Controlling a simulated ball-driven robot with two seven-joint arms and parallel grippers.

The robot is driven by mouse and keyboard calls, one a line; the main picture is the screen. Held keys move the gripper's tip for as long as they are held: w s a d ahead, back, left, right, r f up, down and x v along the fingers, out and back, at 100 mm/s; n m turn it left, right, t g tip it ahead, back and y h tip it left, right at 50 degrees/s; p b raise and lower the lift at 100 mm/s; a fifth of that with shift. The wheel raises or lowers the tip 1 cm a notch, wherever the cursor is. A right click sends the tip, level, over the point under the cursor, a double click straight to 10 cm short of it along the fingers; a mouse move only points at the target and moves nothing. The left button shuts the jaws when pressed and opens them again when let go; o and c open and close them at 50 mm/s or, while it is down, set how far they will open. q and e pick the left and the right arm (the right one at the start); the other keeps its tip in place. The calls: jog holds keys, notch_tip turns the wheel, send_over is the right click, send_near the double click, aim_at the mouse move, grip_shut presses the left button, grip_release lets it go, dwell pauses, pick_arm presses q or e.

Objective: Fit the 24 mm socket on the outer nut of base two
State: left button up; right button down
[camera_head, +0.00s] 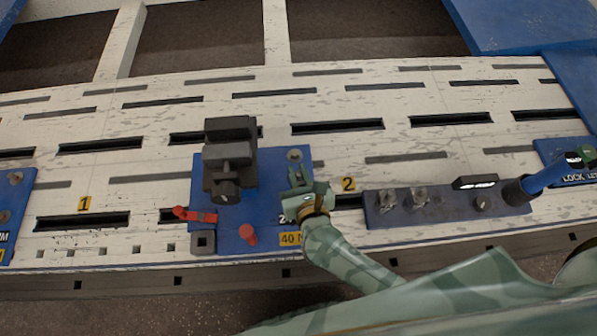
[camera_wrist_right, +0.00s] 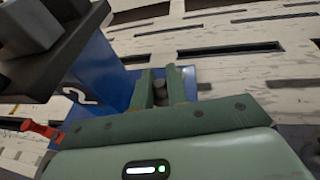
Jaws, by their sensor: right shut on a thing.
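Base two is a blue plate (camera_head: 232,222) on the bench, carrying a dark clamp block (camera_head: 229,160). A grey nut (camera_head: 294,155) stands at its far right corner. My right gripper (camera_head: 297,182) is over the plate's right side, just on the near side of that nut. In the right wrist view, its two green fingers (camera_wrist_right: 162,88) are shut on a small dark grey round piece (camera_wrist_right: 160,92), which looks like a socket. Its size cannot be read, and the fingers hide most of it. I cannot tell whether it touches the nut. My left gripper is out of view.
A dark rack (camera_head: 448,207) with several metal pieces lies to the right, beside a blue-handled tool (camera_head: 545,180). A red clamp handle (camera_head: 200,216) and a red knob (camera_head: 248,234) are on base two's near side. The slotted bench behind is clear.

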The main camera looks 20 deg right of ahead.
dwell(0.6)
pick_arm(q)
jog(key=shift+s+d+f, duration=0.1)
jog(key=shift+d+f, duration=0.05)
pick_arm(e)
jog(key=shift+f, duration=0.1)
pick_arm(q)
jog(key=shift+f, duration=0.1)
pick_arm(e)
jog(key=shift+f, duration=0.15)
jog(key=shift+d+f+b, duration=0.15)
jog(key=shift+f+b, duration=0.75)
jog(key=shift+b, duration=0.15)
jog(key=shift+a+f, duration=0.1)
jog(key=shift+a, duration=0.1)
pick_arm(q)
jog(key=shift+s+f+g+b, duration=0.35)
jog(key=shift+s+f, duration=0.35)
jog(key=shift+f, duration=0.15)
pick_arm(e)
jog(key=shift+d+f, duration=0.1)
jog(key=shift+f, duration=0.1)
pick_arm(q)
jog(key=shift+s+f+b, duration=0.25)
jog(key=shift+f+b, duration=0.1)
jog(key=shift+b, duration=0.15)
pick_arm(e)
jog(key=shift+f, duration=0.45)
jog(key=c, duration=1.3)
grip_release()
